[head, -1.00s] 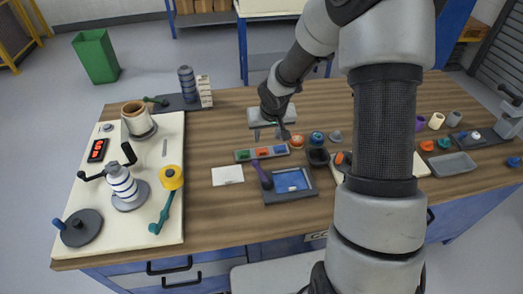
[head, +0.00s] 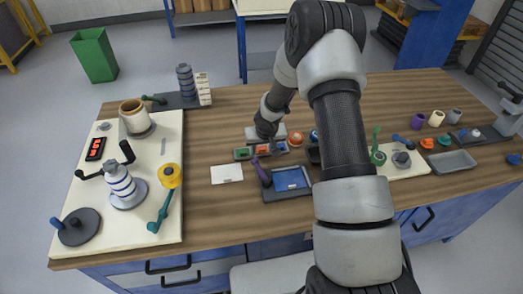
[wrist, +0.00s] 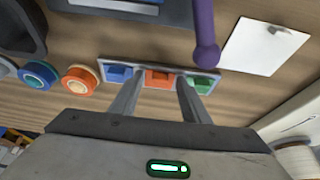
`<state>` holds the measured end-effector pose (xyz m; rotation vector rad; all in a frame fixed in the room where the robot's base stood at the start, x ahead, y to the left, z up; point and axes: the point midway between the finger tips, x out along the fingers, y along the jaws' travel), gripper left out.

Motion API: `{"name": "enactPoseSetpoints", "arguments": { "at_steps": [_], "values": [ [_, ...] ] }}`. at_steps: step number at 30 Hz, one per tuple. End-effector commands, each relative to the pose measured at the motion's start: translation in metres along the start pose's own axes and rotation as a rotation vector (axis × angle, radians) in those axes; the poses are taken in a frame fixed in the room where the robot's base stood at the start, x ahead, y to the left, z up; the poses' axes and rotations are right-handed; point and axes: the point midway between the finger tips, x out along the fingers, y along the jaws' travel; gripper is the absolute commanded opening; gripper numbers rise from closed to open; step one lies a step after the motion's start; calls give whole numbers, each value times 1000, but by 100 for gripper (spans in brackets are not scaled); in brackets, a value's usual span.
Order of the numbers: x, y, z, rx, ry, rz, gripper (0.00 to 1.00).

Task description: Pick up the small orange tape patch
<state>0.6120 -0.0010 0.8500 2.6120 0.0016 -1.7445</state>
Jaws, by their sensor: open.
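The small orange tape patch (wrist: 158,77) lies in the middle slot of a narrow grey tray (wrist: 104,63). A blue patch (wrist: 118,73) and a green patch (wrist: 202,84) sit on either side of it. My gripper (wrist: 160,86) is open and empty, its two fingers pointing at the tray, one on each side of the orange patch in the picture. Whether the fingers touch the tray I cannot tell. In the head view my gripper (head: 266,142) is over the tray's far edge, and the orange patch (head: 262,149) shows in front of it.
Orange (wrist: 79,79) and blue rolls (wrist: 38,75) lie beside the tray.

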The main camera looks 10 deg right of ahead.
Motion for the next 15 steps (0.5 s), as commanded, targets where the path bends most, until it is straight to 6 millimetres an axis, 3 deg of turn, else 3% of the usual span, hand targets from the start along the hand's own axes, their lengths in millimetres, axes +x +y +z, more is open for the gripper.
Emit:
{"name": "enactPoseSetpoints", "arguments": {
  "at_steps": [6,12,15],
  "values": [
    [1,0,0,1,0,0,42],
    [1,0,0,1,0,1,8],
    [1,0,0,1,-1,1,7]
  ]
}}
